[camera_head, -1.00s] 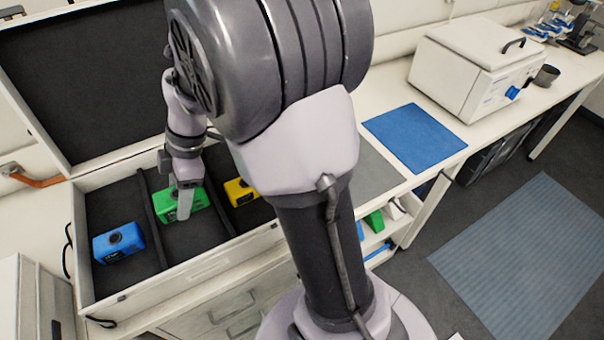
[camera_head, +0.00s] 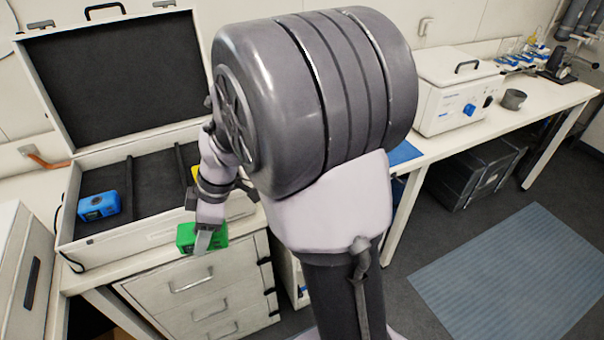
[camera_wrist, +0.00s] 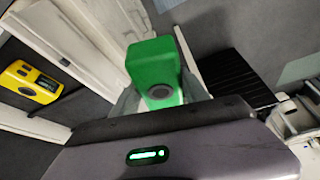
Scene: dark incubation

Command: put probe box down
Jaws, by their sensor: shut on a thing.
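A green probe box (camera_head: 187,238) is held in my gripper (camera_head: 206,240), in front of the open case and the drawer cabinet in the head view. In the wrist view the green box (camera_wrist: 153,62) sits between the fingers of my gripper (camera_wrist: 160,95), with its dark round knob towards me. A blue box (camera_head: 99,206) lies in the left compartment of the case (camera_head: 165,236). A yellow box (camera_wrist: 30,80) shows in the wrist view; in the head view my arm mostly hides it. The case's middle compartment looks empty.
The case's lid stands open at the back. A blue mat (camera_head: 404,153) lies on the bench, partly behind my arm. Drawers (camera_head: 195,290) are below the case.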

